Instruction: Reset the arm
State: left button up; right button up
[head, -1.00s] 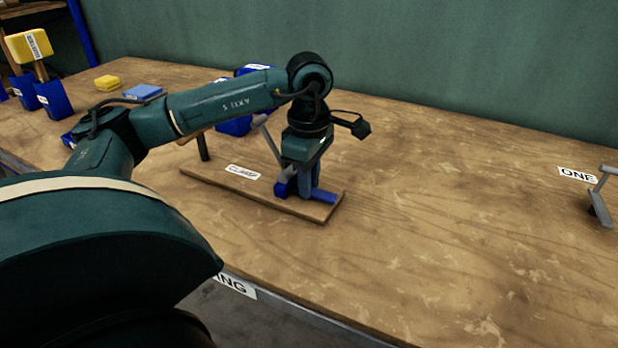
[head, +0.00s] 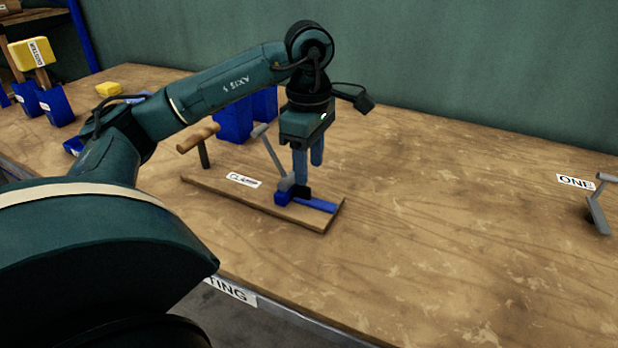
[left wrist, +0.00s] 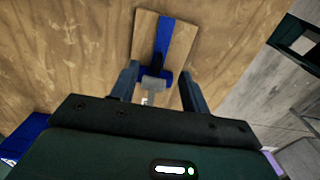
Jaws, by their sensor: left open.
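My left gripper (head: 308,162) is open and empty, pointing down above the clamp board (head: 232,191). The clamp on it has a blue base (head: 318,204), a dark block and a grey lever (head: 270,152) that leans up to the left. In the left wrist view my two fingers (left wrist: 162,88) stand apart, with the board (left wrist: 143,40), the blue base (left wrist: 164,40) and the grey lever part (left wrist: 152,84) between and beyond them. The fingertips appear clear of the clamp. My right gripper is in neither view.
A wooden-handled tool (head: 198,140) stands at the board's left end. Blue bins (head: 233,122) are behind it. Another grey lever device (head: 599,205) by a label "ONE" (head: 575,182) is at the far right. The tabletop between is clear. A green wall (head: 440,60) closes the back.

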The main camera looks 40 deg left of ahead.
pick_arm(q)
notch_tip(320, 180, up, 7)
jog(key=p, duration=0.2)
jog(key=shift+p, duration=0.35)
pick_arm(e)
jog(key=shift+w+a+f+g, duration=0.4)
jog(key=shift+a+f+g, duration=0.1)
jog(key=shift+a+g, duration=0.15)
